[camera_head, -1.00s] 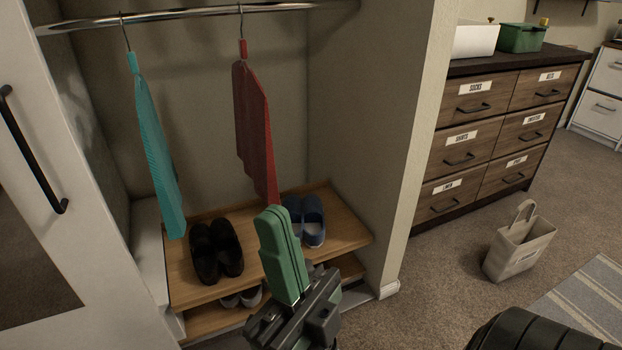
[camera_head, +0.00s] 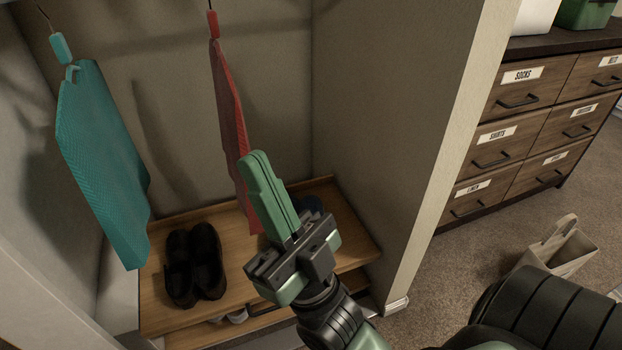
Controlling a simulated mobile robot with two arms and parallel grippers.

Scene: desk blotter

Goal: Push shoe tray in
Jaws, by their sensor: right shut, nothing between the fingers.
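The wooden shoe tray (camera_head: 237,277) is in the bottom of the closet. A pair of black shoes (camera_head: 194,265) stands on its left part. My right gripper (camera_head: 254,160), with green fingers, is shut and empty. In the picture it overlaps the tray and the red garment; I cannot tell whether it touches either. A lower wooden shelf or tray (camera_head: 192,336) with light shoes (camera_head: 237,316) shows partly below the upper one. My left gripper is not in view.
A teal garment (camera_head: 103,165) and a red garment (camera_head: 229,110) hang above the tray. The closet's right wall edge (camera_head: 455,150) stands beside my right arm. A labelled dresser (camera_head: 505,125) and a cloth bag (camera_head: 562,247) are at the right. Carpet lies between.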

